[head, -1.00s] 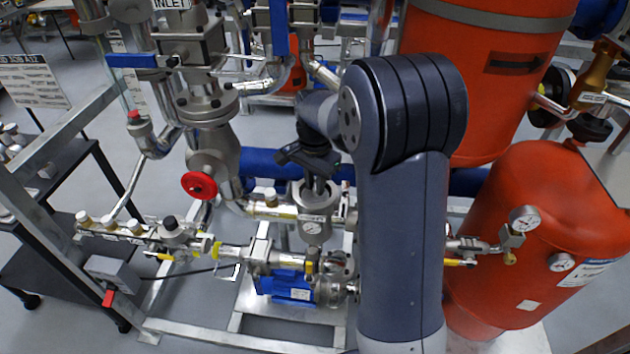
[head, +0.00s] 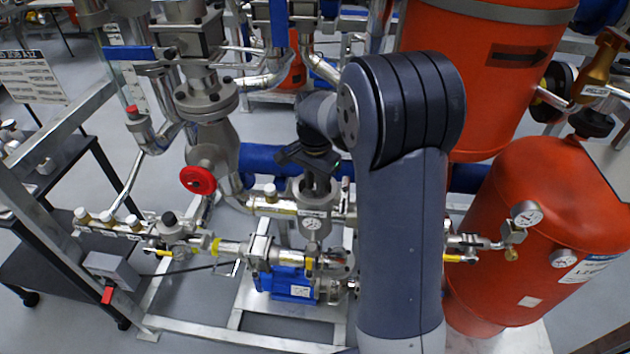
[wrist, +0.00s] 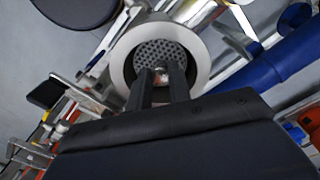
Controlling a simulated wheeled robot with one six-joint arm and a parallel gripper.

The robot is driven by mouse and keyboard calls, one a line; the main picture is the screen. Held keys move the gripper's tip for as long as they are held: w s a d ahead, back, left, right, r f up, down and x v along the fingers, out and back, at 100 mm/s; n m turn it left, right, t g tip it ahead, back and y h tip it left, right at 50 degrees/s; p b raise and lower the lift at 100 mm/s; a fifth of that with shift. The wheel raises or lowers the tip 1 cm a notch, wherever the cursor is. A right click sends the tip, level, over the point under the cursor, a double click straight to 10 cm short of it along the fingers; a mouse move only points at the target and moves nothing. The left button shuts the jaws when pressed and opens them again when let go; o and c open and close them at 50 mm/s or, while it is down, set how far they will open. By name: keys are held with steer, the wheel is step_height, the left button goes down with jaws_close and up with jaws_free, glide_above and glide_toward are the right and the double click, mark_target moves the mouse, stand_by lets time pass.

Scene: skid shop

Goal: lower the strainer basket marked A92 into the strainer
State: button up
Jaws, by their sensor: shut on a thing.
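The strainer (head: 316,212) is an upright steel body with a small dial on its front, set in the pipework at the middle of the head view. My gripper (head: 317,182) is right above its mouth, fingers pointing down. In the wrist view my gripper (wrist: 162,76) is shut on the strainer basket (wrist: 158,50), near a small bright part at its middle. The basket's perforated metal shows inside the pale round rim of the strainer (wrist: 201,67). How deep it sits is hard to tell. I cannot read an A92 mark.
A red handwheel (head: 198,180) and pipes stand left of the strainer. A blue pump (head: 292,284) lies below it. A large orange tank (head: 545,230) with gauges stands right of my arm. A blue pipe (head: 262,160) runs behind.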

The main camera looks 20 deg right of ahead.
steer(key=shift+f, duration=0.15)
stand_by(0.3)
steer(key=o, duration=1.2)
steer(key=shift+c, duration=0.2)
steer(key=shift+r+p, duration=3)
steer(key=shift+r, duration=0.8)
steer(key=shift+s, duration=0.1)
